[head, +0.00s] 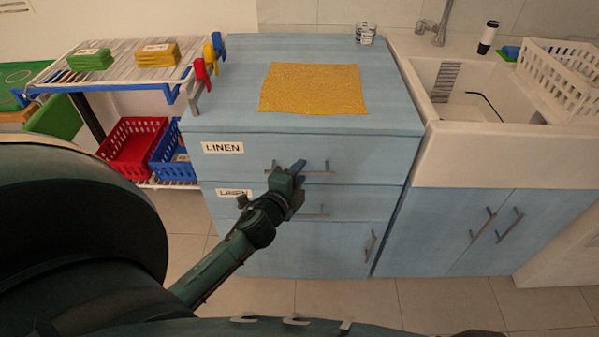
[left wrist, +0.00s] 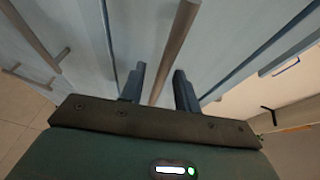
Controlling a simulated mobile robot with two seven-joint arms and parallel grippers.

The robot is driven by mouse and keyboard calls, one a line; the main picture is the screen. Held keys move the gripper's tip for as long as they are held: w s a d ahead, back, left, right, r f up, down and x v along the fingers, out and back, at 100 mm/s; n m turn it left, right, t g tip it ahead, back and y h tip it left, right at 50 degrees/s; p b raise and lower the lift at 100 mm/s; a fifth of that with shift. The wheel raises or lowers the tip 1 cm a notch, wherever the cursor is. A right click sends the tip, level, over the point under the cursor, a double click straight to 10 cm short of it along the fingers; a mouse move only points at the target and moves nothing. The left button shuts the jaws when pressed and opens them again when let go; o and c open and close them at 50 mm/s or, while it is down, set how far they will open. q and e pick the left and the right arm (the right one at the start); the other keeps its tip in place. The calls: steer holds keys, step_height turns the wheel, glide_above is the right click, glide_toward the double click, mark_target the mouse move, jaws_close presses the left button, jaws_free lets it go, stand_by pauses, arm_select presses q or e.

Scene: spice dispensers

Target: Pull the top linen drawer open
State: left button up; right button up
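The top linen drawer (head: 370,152) is a light blue front with a white LINEN label (head: 222,147). It looks closed, flush with the cabinet. Its grey bar handle (head: 320,172) runs sideways. My left gripper (head: 297,167) is at this handle and hides part of it. In the left wrist view the handle (left wrist: 176,45) passes between the two dark fingers of my left gripper (left wrist: 158,78). The fingers stand apart, with visible gaps on both sides of the bar. My right gripper is not in view.
A lower drawer with another handle (head: 315,213) sits just below, partly hidden by my arm. A yellow cloth (head: 313,89) and a can (head: 365,34) are on the cabinet top. A rack (head: 120,65) with red and blue baskets is left; a sink (head: 480,90) is right.

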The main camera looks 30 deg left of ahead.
arm_select(q)
steer(key=shift+w+a, duration=0.1)
steer(key=shift+w, duration=0.35)
jaws_close()
stand_by(0.4)
